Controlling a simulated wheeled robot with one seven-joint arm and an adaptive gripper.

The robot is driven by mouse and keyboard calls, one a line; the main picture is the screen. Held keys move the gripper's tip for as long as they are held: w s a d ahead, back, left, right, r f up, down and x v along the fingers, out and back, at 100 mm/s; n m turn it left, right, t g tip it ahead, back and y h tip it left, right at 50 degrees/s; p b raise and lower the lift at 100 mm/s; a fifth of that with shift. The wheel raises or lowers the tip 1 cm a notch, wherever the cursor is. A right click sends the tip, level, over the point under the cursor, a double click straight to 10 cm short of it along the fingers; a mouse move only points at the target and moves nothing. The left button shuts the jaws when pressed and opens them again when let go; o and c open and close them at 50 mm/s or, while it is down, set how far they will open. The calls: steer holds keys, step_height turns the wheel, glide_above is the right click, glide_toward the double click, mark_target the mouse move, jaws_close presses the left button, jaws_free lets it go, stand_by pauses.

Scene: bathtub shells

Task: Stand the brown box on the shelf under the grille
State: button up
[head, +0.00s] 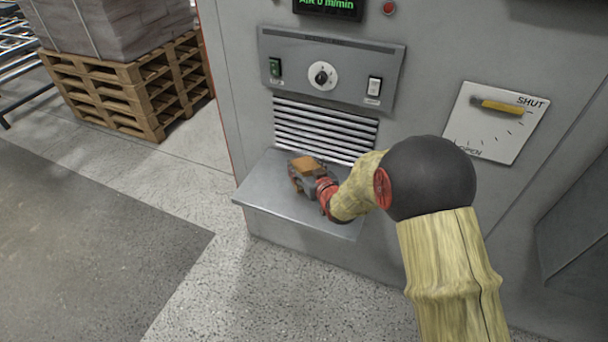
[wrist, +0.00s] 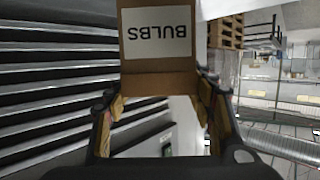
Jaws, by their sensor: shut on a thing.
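The brown box (head: 306,162) is at the shelf (head: 262,205), in front of the grille (head: 322,130), in the head view. My gripper (head: 302,178) is shut on the box and hides much of it. In the wrist view the box (wrist: 158,78) sits between the two fingers of my gripper (wrist: 160,95), its white "BULBS" label upside down in the picture. The grille (wrist: 50,75) fills the left of the wrist view. Whether the box's underside touches the shelf I cannot tell.
A control panel (head: 345,90) with a knob and switches is above the grille. A plate with a yellow lever (head: 508,106) is on the wall to the right. The shelf's left part is bare. A loaded wooden pallet (head: 120,92) stands at the back left.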

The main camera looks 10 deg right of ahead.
steer(key=shift+f+b, duration=0.55)
steer(key=shift+f, duration=0.85)
steer(key=shift+f, duration=0.1)
steer(key=shift+f, duration=0.15)
steer(key=o, duration=1.4)
steer(key=shift+s, duration=0.1)
